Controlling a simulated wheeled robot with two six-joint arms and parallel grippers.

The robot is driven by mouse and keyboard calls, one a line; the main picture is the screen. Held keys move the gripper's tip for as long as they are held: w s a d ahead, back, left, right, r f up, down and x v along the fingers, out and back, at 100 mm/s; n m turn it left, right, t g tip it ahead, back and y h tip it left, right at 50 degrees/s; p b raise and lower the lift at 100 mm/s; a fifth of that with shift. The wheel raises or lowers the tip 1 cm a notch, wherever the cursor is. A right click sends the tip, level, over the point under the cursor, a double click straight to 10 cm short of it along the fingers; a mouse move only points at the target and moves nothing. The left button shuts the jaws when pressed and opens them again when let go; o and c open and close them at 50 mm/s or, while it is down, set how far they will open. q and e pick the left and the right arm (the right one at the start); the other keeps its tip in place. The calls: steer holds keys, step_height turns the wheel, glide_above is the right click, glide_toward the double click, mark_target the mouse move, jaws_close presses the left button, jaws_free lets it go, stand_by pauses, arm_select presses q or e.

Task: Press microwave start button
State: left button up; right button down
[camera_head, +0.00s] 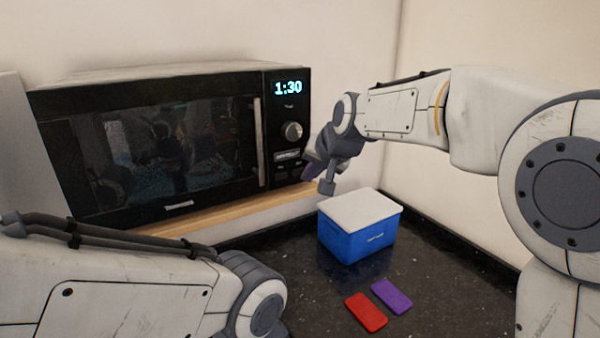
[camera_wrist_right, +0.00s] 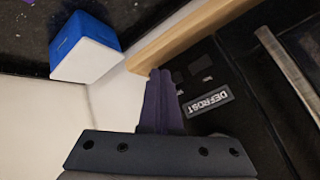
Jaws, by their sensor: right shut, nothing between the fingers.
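The black microwave (camera_head: 62,150) stands on a wooden shelf with its door closed. Its display (camera_head: 288,88) reads 1:30, and a round dial (camera_head: 292,131) sits below. My right gripper (camera_head: 308,178) is shut and empty at the lower right of the control panel. In the right wrist view, its purple fingers (camera_wrist_right: 160,75) are together beside dark buttons (camera_wrist_right: 202,63) and a DEFROST label (camera_wrist_right: 208,101) seen upside down. I cannot read which button is start, or tell whether the fingertips touch the panel. My left arm shows at lower left, but its gripper is out of view.
A blue box with a white lid (camera_head: 358,240) stands on the dark granite counter (camera_head: 420,270), below and right of my right gripper. A red block (camera_head: 366,312) and a purple block (camera_head: 391,296) lie in front of it. The wooden shelf edge (camera_head: 225,216) runs under the microwave.

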steer(key=shift+w, duration=0.1)
stand_by(0.4)
steer(key=shift+w+a+p, duration=0.25)
steer(key=shift+p, duration=0.05)
